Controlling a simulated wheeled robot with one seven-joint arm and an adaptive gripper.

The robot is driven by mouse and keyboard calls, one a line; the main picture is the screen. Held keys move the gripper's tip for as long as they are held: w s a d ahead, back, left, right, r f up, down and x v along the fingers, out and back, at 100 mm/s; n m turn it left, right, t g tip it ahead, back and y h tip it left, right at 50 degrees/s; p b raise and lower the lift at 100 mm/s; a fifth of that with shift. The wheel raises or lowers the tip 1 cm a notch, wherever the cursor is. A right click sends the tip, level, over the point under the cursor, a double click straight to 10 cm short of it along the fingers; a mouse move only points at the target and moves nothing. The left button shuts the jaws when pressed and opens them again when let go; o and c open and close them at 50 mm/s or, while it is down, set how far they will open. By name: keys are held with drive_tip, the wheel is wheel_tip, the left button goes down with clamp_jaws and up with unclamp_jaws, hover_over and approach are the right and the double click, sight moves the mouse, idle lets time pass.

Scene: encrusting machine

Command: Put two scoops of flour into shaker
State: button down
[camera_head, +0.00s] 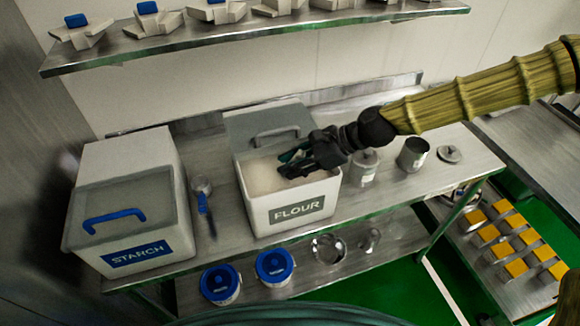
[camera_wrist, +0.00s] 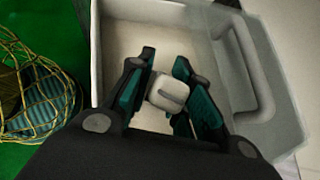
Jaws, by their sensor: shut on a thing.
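The white flour bin (camera_head: 252,208), labelled FLOUR, stands on the steel table with its grey lid (camera_head: 268,124) swung open at the back. Pale flour (camera_head: 258,175) shows inside. My gripper (camera_head: 290,163) reaches into the bin from the right. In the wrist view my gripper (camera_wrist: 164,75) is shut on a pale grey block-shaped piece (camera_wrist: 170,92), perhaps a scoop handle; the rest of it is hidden. An open metal container (camera_head: 412,156), possibly the shaker, stands right of the bin, with a round lid (camera_head: 449,153) beside it. A labelled metal can (camera_head: 365,168) stands nearer the bin.
A closed starch bin (camera_head: 135,248) stands at the left, with a blue-handled scoop (camera_head: 203,195) beside it. A shelf (camera_head: 270,33) runs above the table. Blue-lidded tubs (camera_head: 274,265) and metal bowls (camera_head: 328,248) sit on the lower shelf. Yellow-topped blocks (camera_head: 514,240) stand at the right.

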drive_tip(key=shift+s+d+f+y+b, duration=0.15)
drive_tip(key=shift+d+y+b, duration=0.45)
drive_tip(key=shift+b, duration=0.95)
drive_tip(key=shift+d+t+y+b, duration=0.1)
drive_tip(key=shift+t+y+b, duration=0.25)
drive_tip(key=shift+b, duration=0.3)
drive_tip(key=shift+d+y+b, duration=0.2)
drive_tip(key=shift+y+b, duration=0.15)
drive_tip(key=shift+b, duration=0.3)
drive_tip(key=shift+s+d+b, duration=0.1)
drive_tip(key=shift+d+b, duration=0.15)
drive_tip(key=shift+b, duration=0.85)
